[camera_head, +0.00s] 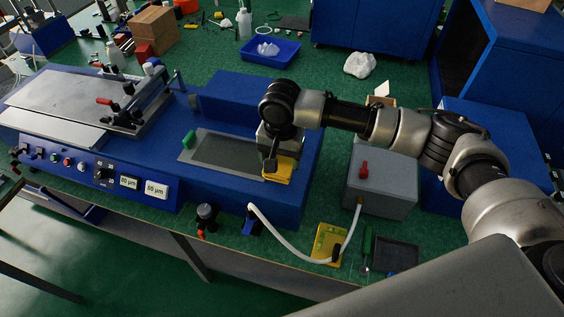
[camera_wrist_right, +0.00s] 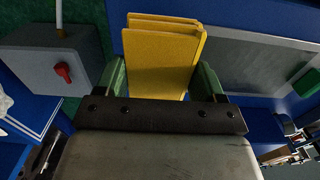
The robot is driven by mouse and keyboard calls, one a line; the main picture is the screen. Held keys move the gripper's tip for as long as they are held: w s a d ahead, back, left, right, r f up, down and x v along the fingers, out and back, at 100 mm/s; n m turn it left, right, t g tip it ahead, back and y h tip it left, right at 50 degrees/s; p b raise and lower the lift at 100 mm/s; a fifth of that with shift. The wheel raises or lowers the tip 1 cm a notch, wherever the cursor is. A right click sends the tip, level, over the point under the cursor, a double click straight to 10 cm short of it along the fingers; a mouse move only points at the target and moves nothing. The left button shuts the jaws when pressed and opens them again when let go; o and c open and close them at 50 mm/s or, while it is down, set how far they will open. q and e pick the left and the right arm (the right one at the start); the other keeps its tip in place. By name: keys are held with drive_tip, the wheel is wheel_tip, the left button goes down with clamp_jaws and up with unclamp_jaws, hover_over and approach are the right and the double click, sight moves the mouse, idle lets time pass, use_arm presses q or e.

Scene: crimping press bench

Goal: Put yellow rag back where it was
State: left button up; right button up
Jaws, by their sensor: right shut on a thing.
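The yellow rag (camera_head: 281,170) is a folded, flat block at the right end of the grey plate on the blue machine. It also shows in the right wrist view (camera_wrist_right: 163,62), upright between two green fingers. My right gripper (camera_head: 273,160) points down over the machine and is shut on the rag; its fingers also show in the wrist view (camera_wrist_right: 161,80). I cannot tell whether the rag touches the machine's surface. My left gripper is in neither view.
The blue machine (camera_head: 225,190) has a grey plate (camera_head: 225,152) and a green knob. A grey box with a red switch (camera_head: 364,170) stands right of it. A yellow item (camera_head: 325,238), a white cable (camera_head: 290,245) and a dark tray (camera_head: 397,253) lie near the front edge.

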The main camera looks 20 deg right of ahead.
sight(282, 165)
drive_tip(key=shift+w+d+f, duration=0.25)
drive_tip(key=shift+w+f, duration=0.15)
wheel_tip(282, 165, down, 3)
drive_tip(key=shift+f+p, duration=0.1)
drive_tip(key=shift+p, duration=0.55)
drive_tip(key=shift+f, duration=0.3)
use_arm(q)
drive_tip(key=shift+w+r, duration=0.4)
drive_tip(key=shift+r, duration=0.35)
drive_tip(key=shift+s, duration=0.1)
use_arm(e)
drive_tip(key=shift+f, duration=0.15)
drive_tip(key=o, duration=0.8)
drive_tip(key=shift+o, duration=0.2)
use_arm(q)
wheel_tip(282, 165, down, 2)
drive_tip(key=shift+b, duration=1)
use_arm(e)
wheel_tip(282, 165, up, 12)
drive_tip(key=shift+r, duration=0.2)
